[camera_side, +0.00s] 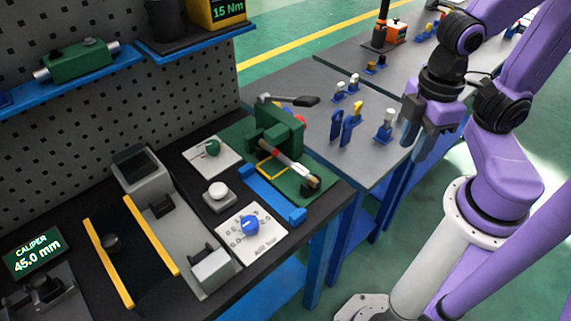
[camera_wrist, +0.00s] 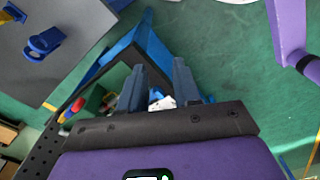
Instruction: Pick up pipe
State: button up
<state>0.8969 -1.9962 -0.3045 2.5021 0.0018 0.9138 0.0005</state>
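A grey metal pipe-like rod (camera_side: 284,163) with a reddish band slants at the green vise (camera_side: 277,128) on the near right corner of the dark bench. Its lower end meets a dark fitting (camera_side: 311,185); I cannot tell whether the vise jaws clamp it. My gripper (camera_side: 413,136) hangs to the right of the vise, above the edge of the grey table and well apart from the rod. In the wrist view my two fingers (camera_wrist: 160,68) stand apart with nothing between them. Part of the green vise (camera_wrist: 95,100) shows small left of the fingers; the rod is not clear there.
A blue bar (camera_side: 272,193) and a blue-knob panel (camera_side: 251,233) lie beside the vise. A grey table (camera_side: 365,165) behind holds blue clips (camera_side: 342,128) and small fittings. A pegboard (camera_side: 100,100) with blue shelves rises at left. Open green floor lies right of the bench.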

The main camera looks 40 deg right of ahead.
jog(key=m+h, duration=0.2)
jog(key=m, duration=1.1)
send_over(287, 160)
notch_tip(287, 160, down, 10)
jog(key=shift+t, duration=0.4)
jog(key=shift+a+f, duration=0.1)
jog(key=shift+f, duration=2.8)
grip_shut()
